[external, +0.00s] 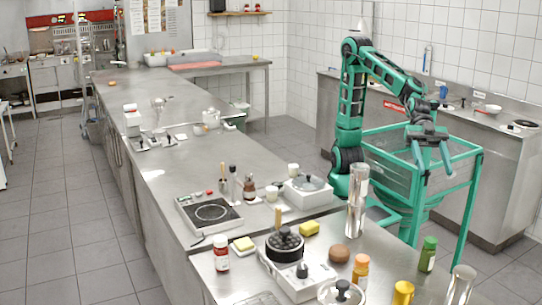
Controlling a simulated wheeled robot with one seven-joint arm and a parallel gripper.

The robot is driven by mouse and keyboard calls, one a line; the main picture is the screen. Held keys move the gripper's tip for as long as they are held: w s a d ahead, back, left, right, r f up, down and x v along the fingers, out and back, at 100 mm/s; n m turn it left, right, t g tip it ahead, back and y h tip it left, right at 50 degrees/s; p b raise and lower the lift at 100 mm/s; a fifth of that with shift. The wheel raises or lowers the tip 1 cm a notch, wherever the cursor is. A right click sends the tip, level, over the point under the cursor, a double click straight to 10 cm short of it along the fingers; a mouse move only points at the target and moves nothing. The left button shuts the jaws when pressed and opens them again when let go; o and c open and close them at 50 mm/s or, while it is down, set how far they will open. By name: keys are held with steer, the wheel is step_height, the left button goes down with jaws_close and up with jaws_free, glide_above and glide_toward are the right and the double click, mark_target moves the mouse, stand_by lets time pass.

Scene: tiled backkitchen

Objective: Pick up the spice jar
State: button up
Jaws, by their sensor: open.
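Several small jars stand on the near steel counter, and I cannot tell for sure which is the spice jar. One is an orange-brown jar (360,273) with an orange lid. A green jar (428,254) stands to its right, a yellow container (402,293) near the front edge of the picture, and a white-and-red labelled jar (221,253) at the left. All look upright. My gripper (435,165) is open and empty, pointing down at the right, high above and behind the green jar, apart from all the jars.
A tall steel cylinder (356,200) stands near the counter's back edge. A clear glass (460,285) stands at the right.

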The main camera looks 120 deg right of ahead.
glide_toward(427, 256)
steer(key=shift+s+f+x, duration=0.15)
steer(key=shift+f+x, duration=0.15)
steer(key=shift+x, duration=1.15)
steer(key=shift+s+f+x, duration=0.2)
steer(key=shift+f+x, duration=0.1)
steer(key=shift+x, duration=1.2)
steer(key=shift+s+f+x, duration=0.15)
steer(key=shift+f+x, duration=0.1)
steer(key=shift+x, duration=1.2)
steer(key=shift+d, duration=0.1)
steer(key=c, duration=1.2)
